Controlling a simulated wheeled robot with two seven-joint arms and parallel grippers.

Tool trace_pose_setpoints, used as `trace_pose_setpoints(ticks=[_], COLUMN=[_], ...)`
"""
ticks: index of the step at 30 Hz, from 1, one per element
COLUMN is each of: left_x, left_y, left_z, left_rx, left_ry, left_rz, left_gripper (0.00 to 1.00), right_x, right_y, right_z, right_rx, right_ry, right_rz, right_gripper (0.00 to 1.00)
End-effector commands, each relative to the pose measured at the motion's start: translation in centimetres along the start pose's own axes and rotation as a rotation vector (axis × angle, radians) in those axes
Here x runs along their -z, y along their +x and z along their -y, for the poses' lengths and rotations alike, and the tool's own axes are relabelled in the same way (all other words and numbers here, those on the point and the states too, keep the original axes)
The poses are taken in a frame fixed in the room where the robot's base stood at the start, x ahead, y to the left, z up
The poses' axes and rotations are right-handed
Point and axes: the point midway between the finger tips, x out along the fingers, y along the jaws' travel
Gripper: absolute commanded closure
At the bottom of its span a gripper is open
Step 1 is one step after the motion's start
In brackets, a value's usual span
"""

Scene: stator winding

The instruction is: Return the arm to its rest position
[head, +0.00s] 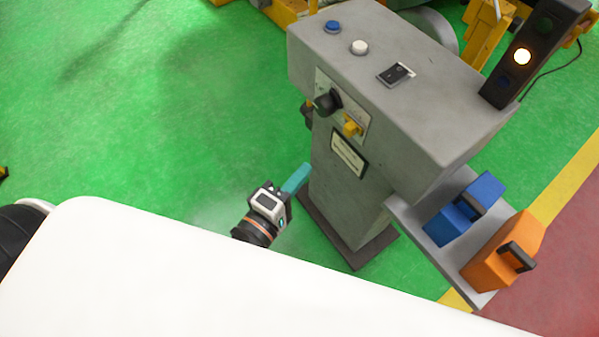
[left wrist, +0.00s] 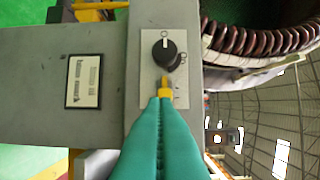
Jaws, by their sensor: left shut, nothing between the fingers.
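My left gripper (head: 297,178) is low beside the grey control pedestal (head: 350,190), on its left side. Its teal fingers are pressed together with nothing between them. In the left wrist view the shut fingers (left wrist: 160,103) point at the panel with the yellow switch (left wrist: 165,85) and black rotary knob (left wrist: 165,52). The fingertips overlap the yellow switch's lower end in that picture; I cannot tell whether they touch it. In the head view the fingers appear apart from the knob (head: 327,102) and yellow switch (head: 351,126). My right gripper is not in view.
A blue button (head: 332,27), white button (head: 359,47) and rocker switch (head: 396,74) sit on the pedestal top. A signal light (head: 522,57) glows there. A side shelf (head: 413,222) holds blue (head: 485,190) and orange (head: 525,232) boxes. Green floor (head: 130,120) at left is open.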

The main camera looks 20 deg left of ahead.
Motion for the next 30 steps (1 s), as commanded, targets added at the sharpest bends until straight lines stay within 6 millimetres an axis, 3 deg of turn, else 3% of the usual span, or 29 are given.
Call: trace_pose_setpoints(ticks=[14,17,20,23,26,30], left_x=[0.0,0.1,0.2,0.2,-0.3,-1.6], left_y=[0.1,0.2,0.5,0.1,-1.2,-4.8], left_z=[-0.1,-1.8,-6.2,-13.2,-20.8,-30.6], left_rx=[-0.002,-0.039,-0.14,-0.296,-0.471,-0.705], left_ry=[0.003,0.043,0.156,0.334,0.532,0.789], left_rz=[0.0,-0.008,-0.034,-0.091,-0.182,-0.357], left_gripper=[1.0,1.0,1.0,1.0,1.0,1.0], right_x=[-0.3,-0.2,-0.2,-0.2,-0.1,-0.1], right_y=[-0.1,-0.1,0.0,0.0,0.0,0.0], right_z=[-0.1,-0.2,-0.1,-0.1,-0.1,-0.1], right_rx=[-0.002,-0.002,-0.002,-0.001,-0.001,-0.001], right_ry=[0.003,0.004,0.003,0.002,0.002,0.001], right_rz=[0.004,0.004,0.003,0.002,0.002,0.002], right_gripper=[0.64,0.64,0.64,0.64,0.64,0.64])
